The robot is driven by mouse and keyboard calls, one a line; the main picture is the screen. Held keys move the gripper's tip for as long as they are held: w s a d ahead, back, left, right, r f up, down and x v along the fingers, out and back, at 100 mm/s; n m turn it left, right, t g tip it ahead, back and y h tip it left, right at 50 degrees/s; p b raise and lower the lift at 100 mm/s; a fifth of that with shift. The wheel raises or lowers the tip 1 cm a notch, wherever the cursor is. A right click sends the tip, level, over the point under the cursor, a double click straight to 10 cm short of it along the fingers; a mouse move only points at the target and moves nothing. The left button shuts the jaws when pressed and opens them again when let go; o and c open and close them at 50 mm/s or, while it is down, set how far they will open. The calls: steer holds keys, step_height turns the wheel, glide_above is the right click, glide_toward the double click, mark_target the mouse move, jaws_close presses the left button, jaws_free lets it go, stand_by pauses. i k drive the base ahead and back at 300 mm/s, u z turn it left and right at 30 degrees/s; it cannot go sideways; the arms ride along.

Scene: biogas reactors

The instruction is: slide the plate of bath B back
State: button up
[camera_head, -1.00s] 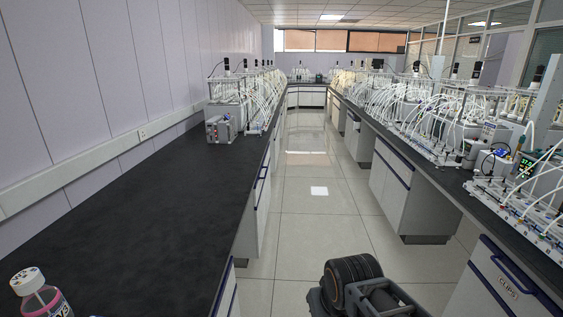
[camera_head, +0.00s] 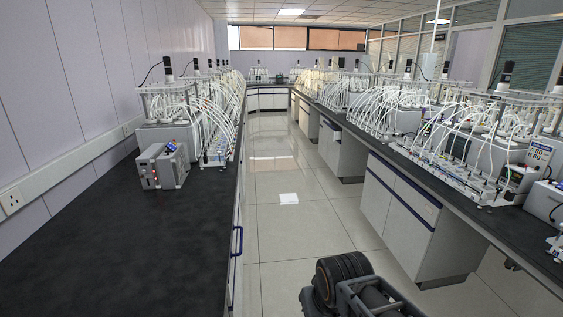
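Reactor baths with tubes and stirrer motors stand on both benches. I cannot tell which is bath B, and no sliding plate can be made out at this distance. The nearest bath on the left bench (camera_head: 168,132) has a grey control box (camera_head: 160,167) in front of it. Several baths line the right bench, one of them nearby (camera_head: 480,130). Part of my own arm (camera_head: 355,290) shows at the bottom, over the aisle. My gripper's fingers are not seen.
A tiled aisle (camera_head: 285,235) runs clear between the two benches. The left black benchtop (camera_head: 110,235) is bare in front of the control box. White cabinets (camera_head: 400,205) stand under the right bench. A small sign (camera_head: 541,152) stands at the right.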

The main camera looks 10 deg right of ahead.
mark_target(503, 86)
steer(key=z, duration=0.35)
steer(key=i, duration=1.8)
steer(key=z, duration=1.3)
steer(key=i, duration=2)
steer(key=z, duration=0.95)
steer(key=i, duration=0.4)
